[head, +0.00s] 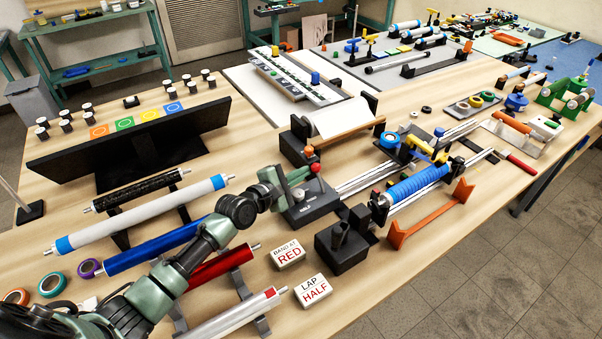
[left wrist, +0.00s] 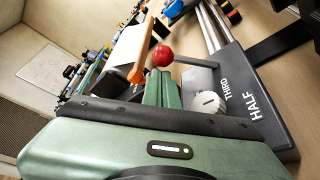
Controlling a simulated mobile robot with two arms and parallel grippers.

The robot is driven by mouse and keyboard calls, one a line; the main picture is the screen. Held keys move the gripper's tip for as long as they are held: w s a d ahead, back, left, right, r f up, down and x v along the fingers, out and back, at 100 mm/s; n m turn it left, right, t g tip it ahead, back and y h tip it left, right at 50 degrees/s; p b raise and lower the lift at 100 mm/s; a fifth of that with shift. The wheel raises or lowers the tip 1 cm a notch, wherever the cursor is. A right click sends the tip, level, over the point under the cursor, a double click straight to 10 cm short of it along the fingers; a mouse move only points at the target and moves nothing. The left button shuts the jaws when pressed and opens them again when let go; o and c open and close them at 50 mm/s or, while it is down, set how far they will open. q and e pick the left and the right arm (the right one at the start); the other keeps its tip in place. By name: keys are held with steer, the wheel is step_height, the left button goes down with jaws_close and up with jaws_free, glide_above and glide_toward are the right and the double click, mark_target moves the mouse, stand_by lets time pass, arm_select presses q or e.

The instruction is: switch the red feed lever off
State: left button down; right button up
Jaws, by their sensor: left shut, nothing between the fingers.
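The red feed lever shows as a red ball knob (head: 314,168) on a dark grey control box (head: 312,212). My left gripper (head: 300,178) is shut and empty, reaching over the box right beside the knob. In the left wrist view its green fingers (left wrist: 160,85) end at or very near the knob; I cannot tell whether they touch. The box carries the words THIRD and HALF and a pale round dial (left wrist: 208,103). My right gripper is out of view.
An orange knob (head: 308,151) and a white sheet stand (head: 342,118) are just behind the lever. Rails (head: 370,180) run right from the box. A black block (head: 343,246) and two cards, BAND AT RED (head: 288,254) and LAP HALF (head: 312,290), lie in front.

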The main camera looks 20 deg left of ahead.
mark_target(318, 169)
arm_select(q)
steer(key=shift+s+d+r+m+t+p, duration=0.25)
steer(key=shift+r+m+t+p, duration=0.05)
steer(key=shift+m, duration=0.1)
stand_by(0.3)
steer(key=shift+s+d+r+m+t+p, duration=0.4)
steer(key=shift+d+r+m+p, duration=0.1)
steer(key=shift+m, duration=0.3)
steer(key=shift+s+d+r+p, duration=0.4)
steer(key=shift+s+d+p, duration=0.25)
steer(key=shift+p, duration=0.25)
steer(key=shift+w+f, duration=0.1)
steer(key=shift+f, duration=0.05)
steer(key=shift+s, duration=0.25)
steer(key=b+v, duration=0.1)
steer(key=v, duration=0.5)
steer(key=shift+s, duration=0.25)
steer(key=shift+s+a, duration=0.15)
steer(key=shift+s, duration=0.2)
steer(key=shift+r, duration=0.25)
